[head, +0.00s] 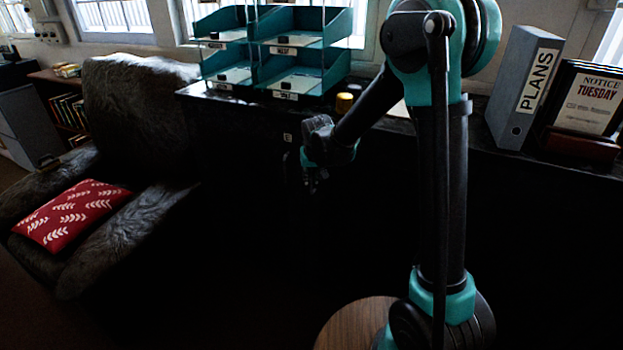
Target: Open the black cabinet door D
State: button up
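A long black cabinet (235,130) stands below the window, its front very dark. Door edges, handles and a letter D cannot be made out; a small pale label (288,137) shows on the front just left of my gripper. My gripper (312,186) hangs in front of the cabinet front, pointing down. Its fingers are small and dark against the black, so I cannot tell if they are open or touching anything. My arm hides part of the cabinet's middle and right.
Teal letter trays (285,55) stand on the cabinet top. A grey PLANS binder (525,90) and a framed notice (588,105) stand at the right. A grey furry armchair (140,115) with a red cushion (72,213) is at the left. A round wooden surface (345,325) lies at the bottom.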

grip_shut()
